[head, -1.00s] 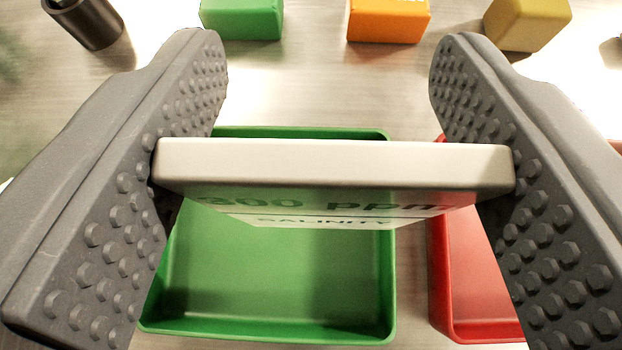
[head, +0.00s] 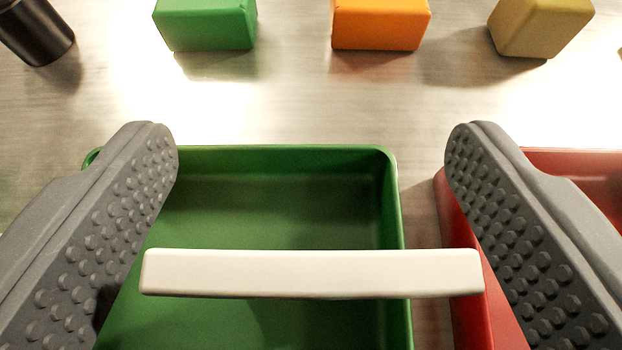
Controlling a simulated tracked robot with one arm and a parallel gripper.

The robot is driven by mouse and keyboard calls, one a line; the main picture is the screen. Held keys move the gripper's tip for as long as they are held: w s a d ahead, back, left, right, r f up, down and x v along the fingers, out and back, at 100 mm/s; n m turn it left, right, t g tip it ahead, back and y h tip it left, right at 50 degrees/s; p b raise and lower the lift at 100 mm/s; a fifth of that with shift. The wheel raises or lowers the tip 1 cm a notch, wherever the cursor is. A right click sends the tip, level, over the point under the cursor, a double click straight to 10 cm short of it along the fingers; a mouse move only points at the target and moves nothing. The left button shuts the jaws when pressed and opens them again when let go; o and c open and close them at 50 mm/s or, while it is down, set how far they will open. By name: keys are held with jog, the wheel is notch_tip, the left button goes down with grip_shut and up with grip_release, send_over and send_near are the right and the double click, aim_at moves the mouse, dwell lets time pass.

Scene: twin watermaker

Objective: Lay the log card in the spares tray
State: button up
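The log card (head: 312,273) shows as a pale, thick-edged slab, seen nearly edge-on, between my fingers. Its printed face is out of sight. My gripper (head: 312,140) is open, with narrow gaps between its studded fingers and the card's ends. In this view the card crosses the green tray (head: 285,153) and its right wall. Its right end overlaps the left wall of the red tray (head: 462,235). I cannot tell what the card rests on or whether it is falling. No label shows which tray is the spares tray.
A green block (head: 205,25), an orange block (head: 378,24) and a yellow block (head: 541,25) stand along the far side. A black cylinder (head: 38,32) is at the far left. Bare tabletop lies between them and the trays.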

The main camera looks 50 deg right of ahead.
jog(key=shift+s+a+r, duration=0.15)
jog(key=shift+a+r, duration=0.1)
jog(key=shift+r, duration=0.1)
jog(key=v, duration=1.1)
jog(key=shift+s+p, duration=0.25)
jog(key=shift+p, duration=0.2)
jog(key=w+a+r+n+t+y, duration=0.3)
jog(key=a+r, duration=0.7)
jog(key=w+a+r+n+t+y, duration=0.2)
jog(key=w+a+r, duration=0.2)
jog(key=a+r, duration=0.6)
jog(key=s+a+r+n+t+y, duration=0.1)
jog(key=s+a+r, duration=0.3)
jog(key=r, duration=0.4)
jog(key=s+a+r+n+y, duration=0.2)
jog(key=s+a+r, duration=0.2)
jog(key=r, duration=0.5)
jog(key=s+a+r+n+t+y, duration=0.1)
jog(key=s+a+r+n, duration=0.1)
jog(key=s+a+r, duration=0.2)
notch_tip(320, 180, up, 4)
jog(key=shift+s+r+t, duration=0.2)
jog(key=shift+s+t, duration=0.1)
jog(key=shift+s, duration=0.8)
